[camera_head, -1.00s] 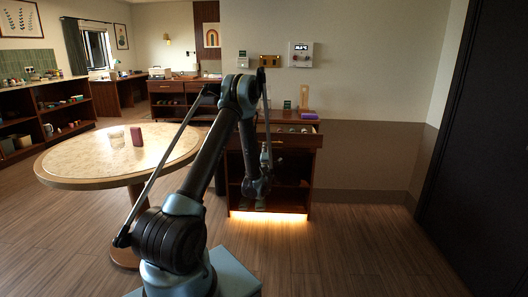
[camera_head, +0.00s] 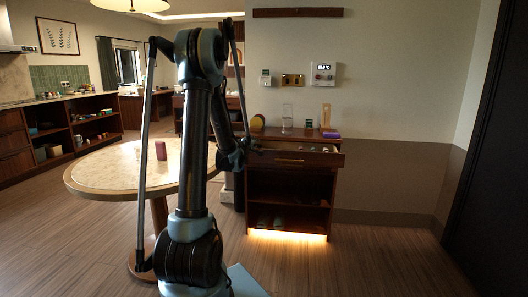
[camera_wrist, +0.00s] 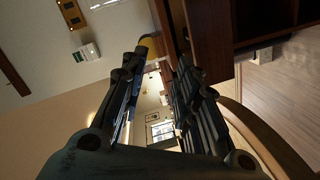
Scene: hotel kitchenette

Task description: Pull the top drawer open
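The top drawer (camera_head: 322,159) of the dark wooden cabinet (camera_head: 326,215) is pulled out toward me in the head view. Its gold bar handle (camera_head: 289,161) is on the front, and small items show inside over the rim. My gripper (camera_head: 250,147) is at the left end of the drawer front, apart from the handle; whether it touches the drawer there I cannot tell. In the wrist view my gripper (camera_wrist: 160,60) has its two fingers apart with nothing held between them. The cabinet's dark wood (camera_wrist: 205,35) shows beside the right finger.
A round table (camera_head: 95,178) with a dark red box (camera_head: 160,149) stands left of my arm. A clear glass (camera_head: 287,115), a wooden block (camera_head: 325,113) and a purple item (camera_head: 331,134) are on the cabinet top. The floor right of the cabinet is clear.

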